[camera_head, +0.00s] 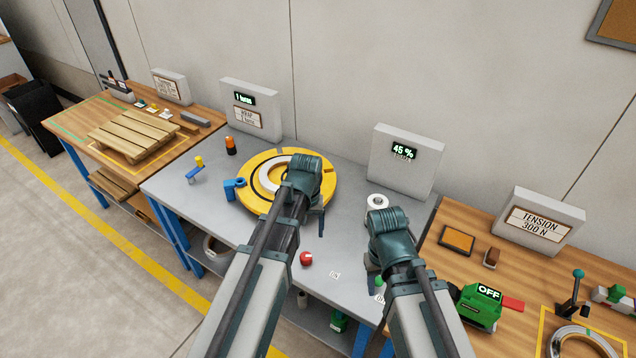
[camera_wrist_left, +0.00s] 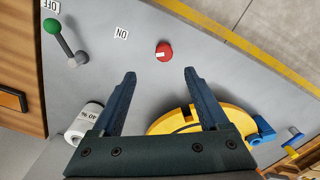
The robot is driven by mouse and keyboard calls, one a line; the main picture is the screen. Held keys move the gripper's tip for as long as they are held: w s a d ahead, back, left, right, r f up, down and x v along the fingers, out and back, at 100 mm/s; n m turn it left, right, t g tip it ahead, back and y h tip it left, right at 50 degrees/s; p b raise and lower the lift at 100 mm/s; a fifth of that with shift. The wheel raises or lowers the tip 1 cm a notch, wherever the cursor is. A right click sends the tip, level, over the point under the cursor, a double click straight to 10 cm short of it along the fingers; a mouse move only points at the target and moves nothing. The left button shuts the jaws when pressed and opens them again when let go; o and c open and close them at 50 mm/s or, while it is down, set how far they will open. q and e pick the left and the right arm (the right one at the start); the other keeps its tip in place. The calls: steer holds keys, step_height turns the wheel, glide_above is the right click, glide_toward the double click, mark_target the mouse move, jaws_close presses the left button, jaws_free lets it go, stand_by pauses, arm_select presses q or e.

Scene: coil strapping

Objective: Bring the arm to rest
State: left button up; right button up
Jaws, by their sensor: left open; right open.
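My left gripper (camera_head: 318,222) hangs over the grey table near the front right edge of the yellow turntable (camera_head: 249,196). In the left wrist view its two fingers (camera_wrist_left: 159,74) stand wide apart with nothing between them. The red button (camera_wrist_left: 164,50) lies beyond the fingertips there. My right gripper (camera_head: 372,265) is over the right part of the grey table, near the green-knobbed lever (camera_head: 380,282). Its fingers are largely hidden behind its own wrist; I see nothing held. A pale coil ring (camera_head: 268,178) lies on the turntable, partly covered by my left arm.
A blue block (camera_head: 234,188) sits at the turntable's left rim. A green tool (camera_head: 480,308) rests on the right wooden bench. A wooden pallet (camera_head: 137,134) lies on the left bench. The grey table's front middle is fairly clear.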

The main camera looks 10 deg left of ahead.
arm_select(q)
steer(key=s+d+m+y, duration=0.1)
steer(key=s+d+m, duration=0.4)
steer(key=s+d, duration=0.4)
steer(key=s, duration=0.4)
steer(key=shift+s+d+m, duration=0.15)
steer(key=shift+s+m, duration=0.05)
steer(key=shift+m, duration=0.1)
steer(key=shift+r, duration=0.1)
steer(key=m+h, duration=0.1)
steer(key=m, duration=0.7)
glide_above(306, 256)
steer(key=shift+w, duration=0.15)
steer(key=shift+f, duration=0.2)
arm_select(e)
steer(key=shift+f, duration=0.1)
arm_select(q)
step_height(306, 256, down, 14)
steer(key=b, duration=1.4)
steer(key=shift+r, duration=0.2)
arm_select(e)
step_height(306, 256, down, 14)
steer(key=shift+r, duration=0.15)
